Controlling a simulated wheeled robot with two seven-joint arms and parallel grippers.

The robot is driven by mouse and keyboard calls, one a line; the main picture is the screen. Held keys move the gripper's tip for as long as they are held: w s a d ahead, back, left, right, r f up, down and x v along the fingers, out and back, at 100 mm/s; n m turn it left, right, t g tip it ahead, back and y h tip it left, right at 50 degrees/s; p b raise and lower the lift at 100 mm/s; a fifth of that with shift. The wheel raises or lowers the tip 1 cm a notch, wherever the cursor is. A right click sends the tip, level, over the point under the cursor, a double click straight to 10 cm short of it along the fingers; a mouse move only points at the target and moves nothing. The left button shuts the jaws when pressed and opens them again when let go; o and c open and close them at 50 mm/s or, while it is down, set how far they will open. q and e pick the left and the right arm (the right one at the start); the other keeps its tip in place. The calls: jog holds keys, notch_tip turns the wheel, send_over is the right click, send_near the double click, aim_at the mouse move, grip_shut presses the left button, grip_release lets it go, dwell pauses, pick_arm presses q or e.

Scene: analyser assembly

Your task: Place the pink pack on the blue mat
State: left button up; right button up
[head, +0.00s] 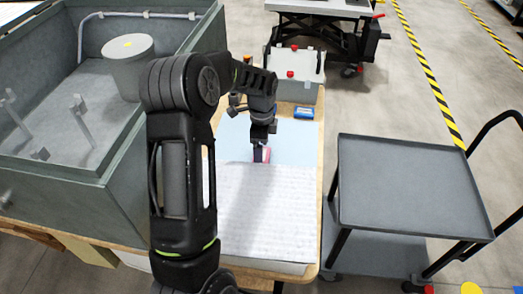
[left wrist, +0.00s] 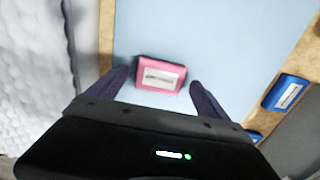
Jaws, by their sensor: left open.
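The pink pack (head: 266,155) sits on the light blue mat (head: 237,142), close to the edge of the white padded sheet in the head view. In the left wrist view the pink pack (left wrist: 160,74) lies on the blue mat (left wrist: 200,30), label facing the camera. My left gripper (head: 260,155) is low over the mat at the pack. Its fingers (left wrist: 160,88) are open, one to each side of the pack, with gaps visible in the wrist view. My right gripper is not in view.
A blue pack (head: 304,113) lies at the table's right edge; it also shows in the left wrist view (left wrist: 285,93). A white padded sheet (head: 265,215) covers the near table. A grey case (head: 300,75) stands behind, a large grey bin (head: 60,190) left, a grey cart (head: 405,180) right.

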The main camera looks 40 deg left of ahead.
pick_arm(q)
notch_tip(320, 180, up, 11)
jog(key=shift+r+b, duration=0.2)
jog(key=shift+b, duration=0.1)
dwell(0.8)
